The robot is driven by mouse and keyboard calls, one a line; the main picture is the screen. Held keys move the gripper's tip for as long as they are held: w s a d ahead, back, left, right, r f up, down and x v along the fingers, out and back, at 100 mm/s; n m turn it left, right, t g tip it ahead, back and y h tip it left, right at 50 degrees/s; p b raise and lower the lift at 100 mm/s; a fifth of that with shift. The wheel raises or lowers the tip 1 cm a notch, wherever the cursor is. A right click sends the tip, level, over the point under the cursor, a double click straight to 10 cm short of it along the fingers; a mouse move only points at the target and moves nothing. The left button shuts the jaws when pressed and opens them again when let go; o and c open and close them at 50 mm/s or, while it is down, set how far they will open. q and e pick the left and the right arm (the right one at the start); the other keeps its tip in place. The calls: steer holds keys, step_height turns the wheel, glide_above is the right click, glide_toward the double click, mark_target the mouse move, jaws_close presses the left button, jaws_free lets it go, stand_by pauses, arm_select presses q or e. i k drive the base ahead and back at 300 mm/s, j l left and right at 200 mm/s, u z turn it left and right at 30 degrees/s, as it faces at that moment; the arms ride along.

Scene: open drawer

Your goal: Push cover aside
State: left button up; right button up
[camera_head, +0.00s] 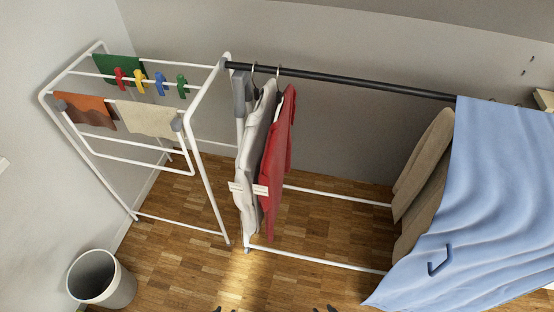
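A light blue cover (490,200) drapes over the right part of the clothes rack's black rail (340,82) and hangs down toward the floor. A dark blue handle (439,261) sits on its lower front. A beige garment (422,170) shows from under its left edge; whatever else is behind it is hidden. Only the dark fingertips of my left gripper (225,309) and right gripper (324,308) show at the bottom edge, far from the cover's handle. Each pair of tips appears apart, with nothing visible between them.
A white drying rack (212,185) with cloths and coloured clips stands at left. A bin (100,280) is at lower left. The wooden floor in the front middle is clear.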

mark_target(488, 244)
steer(key=z, duration=2.15)
